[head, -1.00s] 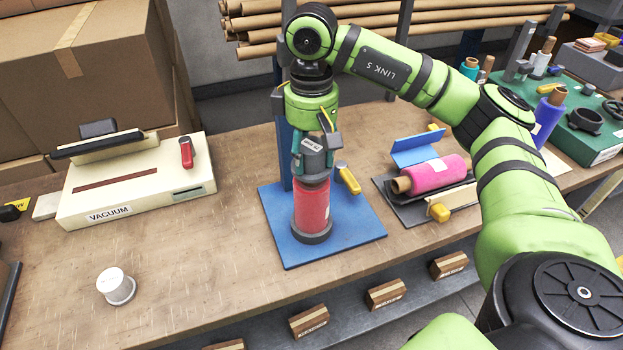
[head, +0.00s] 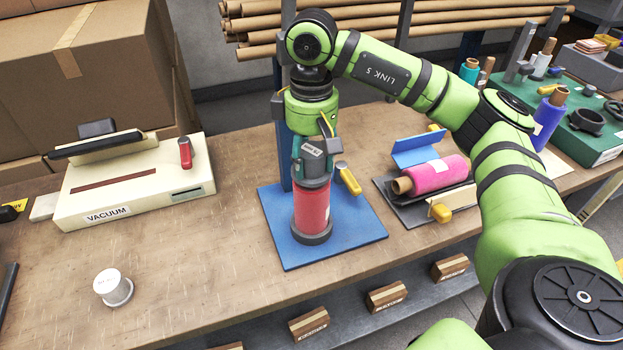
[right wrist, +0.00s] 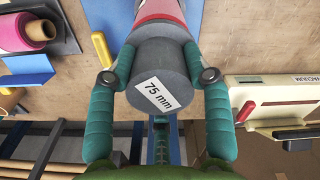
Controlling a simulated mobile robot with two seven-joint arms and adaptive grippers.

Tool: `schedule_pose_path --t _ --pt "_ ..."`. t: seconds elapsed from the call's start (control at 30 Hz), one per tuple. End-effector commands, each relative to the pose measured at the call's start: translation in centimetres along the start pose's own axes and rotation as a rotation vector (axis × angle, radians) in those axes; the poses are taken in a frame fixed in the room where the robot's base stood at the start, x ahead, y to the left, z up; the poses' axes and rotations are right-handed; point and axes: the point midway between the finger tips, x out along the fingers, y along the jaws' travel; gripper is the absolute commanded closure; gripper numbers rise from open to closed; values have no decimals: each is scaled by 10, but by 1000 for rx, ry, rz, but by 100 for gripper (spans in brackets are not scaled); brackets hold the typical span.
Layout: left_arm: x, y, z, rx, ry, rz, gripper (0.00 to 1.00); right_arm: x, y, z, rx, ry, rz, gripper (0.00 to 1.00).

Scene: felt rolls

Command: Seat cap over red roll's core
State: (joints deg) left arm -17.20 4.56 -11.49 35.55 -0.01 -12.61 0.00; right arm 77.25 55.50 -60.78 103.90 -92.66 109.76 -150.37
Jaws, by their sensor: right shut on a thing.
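The red roll (head: 312,210) stands upright on a blue base plate (head: 355,240), with a dark ring around its foot. My right gripper (right wrist: 158,76) points down over it and is shut on the grey cap (right wrist: 150,62), which is labelled 75 mm. One finger presses on each side of the cap. The cap is at the roll's top end, and I see no clear gap between them. The roll's core is hidden under the cap, so I cannot tell how deep the cap sits. My left gripper is not in view.
A yellow-handled clamp (head: 348,178) stands close right of the gripper. A pink roll (head: 440,175) lies in a dark cradle farther right. The vacuum sealer (head: 135,185) is at left, and a small pale labelled cap (head: 113,287) stands on the front-left table. Bare table lies between.

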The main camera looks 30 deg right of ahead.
Motion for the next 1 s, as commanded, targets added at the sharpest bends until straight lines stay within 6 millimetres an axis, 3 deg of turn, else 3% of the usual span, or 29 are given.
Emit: schedule_pose_path --t 1.0 --pt "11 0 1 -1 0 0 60 13 0 0 0 0 0 91"
